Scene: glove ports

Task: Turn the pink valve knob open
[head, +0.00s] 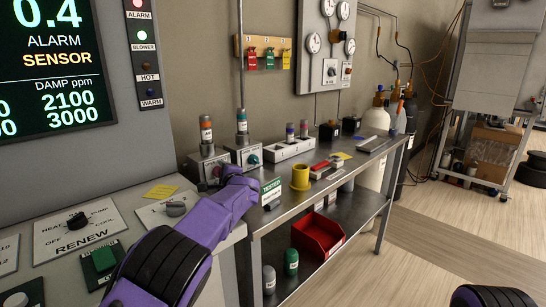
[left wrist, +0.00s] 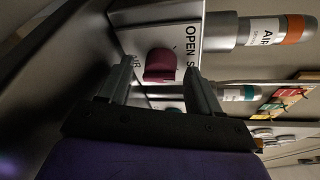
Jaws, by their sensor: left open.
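The pink valve knob (left wrist: 165,66) is on the front of a metal valve box (left wrist: 190,35) marked AIR and OPEN in the left wrist view. In the head view the valve box (head: 202,167) stands at the back left of the bench, its knob partly hidden by my gripper. My left gripper (left wrist: 160,85) is open. The knob shows in the gap between its two fingers, beyond the tips, and looks untouched; the exact distance is hard to tell. In the head view my purple left arm reaches to the left gripper (head: 226,174) at the box. My right gripper is not in view.
A second valve box with a teal knob (head: 253,159) stands close on the right. Bottles with orange and teal bands rise above the boxes. A yellow cup (head: 300,177) and a green TESTED sign (head: 271,187) are farther right. A control panel (head: 76,222) lies at left.

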